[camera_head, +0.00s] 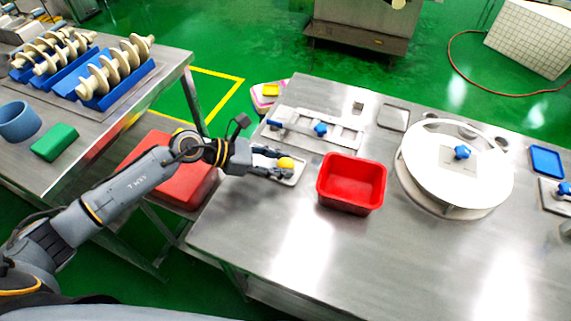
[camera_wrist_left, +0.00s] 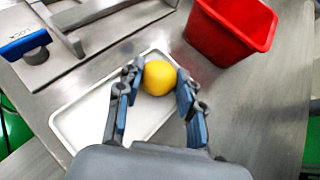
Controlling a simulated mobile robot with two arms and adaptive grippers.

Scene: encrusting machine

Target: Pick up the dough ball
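The dough ball (camera_head: 286,163) is a smooth yellow ball at the right end of a small white tray (camera_head: 297,178) on the steel table. In the left wrist view the ball (camera_wrist_left: 159,77) sits between the fingertips of my left gripper (camera_wrist_left: 160,80), overlapping the upper rim of the tray (camera_wrist_left: 66,124). I cannot tell whether the ball touches the tray. My left gripper (camera_head: 284,165) reaches in from the left. My right gripper is not in view.
A red bin (camera_head: 351,184) stands just right of the tray. Behind the tray is a metal fixture with blue knobs (camera_head: 320,129). A round white disc machine (camera_head: 455,165) stands farther right. The table's front part is clear. A second table with blue holders (camera_head: 105,95) is at left.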

